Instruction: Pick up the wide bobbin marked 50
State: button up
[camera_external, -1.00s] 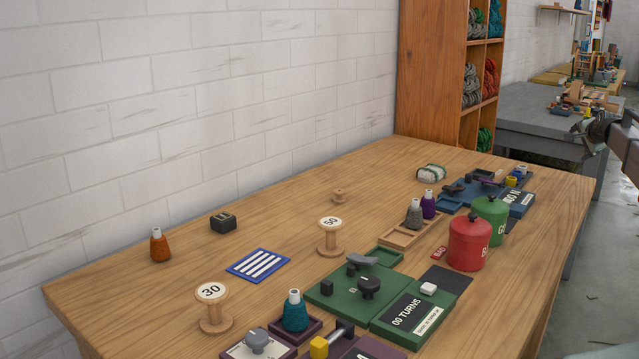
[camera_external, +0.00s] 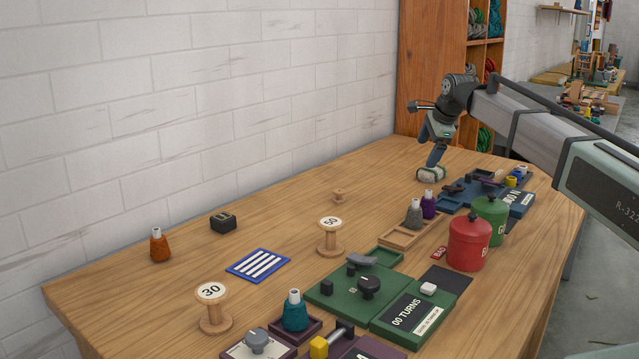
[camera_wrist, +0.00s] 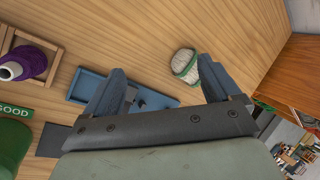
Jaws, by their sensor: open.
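The wide wooden bobbin marked 50 (camera_external: 330,238) stands upright near the middle of the table, its round white top label facing up. A similar wide bobbin marked 30 (camera_external: 214,308) stands nearer the front left. My gripper (camera_external: 432,166) is at the far end of the table, well away from the bobbin marked 50, above or close to a white and green skein (camera_external: 432,175). In the wrist view my gripper (camera_wrist: 160,80) is open, with nothing between its fingers; the skein (camera_wrist: 186,66) shows just beyond the right finger. The bobbin marked 50 is not in the wrist view.
A red canister (camera_external: 468,244) and a green canister (camera_external: 490,218) stand on the right side. Grey and purple cones (camera_external: 429,204) stand in a wooden tray (camera_external: 398,238). A green winder (camera_external: 340,292) lies in front of the bobbin marked 50. The table by the wall is mostly clear.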

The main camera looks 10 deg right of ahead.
jog(key=s+a+r+g, duration=0.1)
jog(key=s+a+g, duration=0.1)
jog(key=s+a, duration=0.55)
jog(key=s+a+r+g, duration=0.1)
jog(key=s+a, duration=0.3)
jog(key=a, duration=0.6)
jog(key=m+g+h, duration=0.2)
send_near(331, 222)
jog(key=shift+w+d+f, duration=0.1)
jog(key=shift+f, duration=5.95)
jog(key=c, duration=1.1)
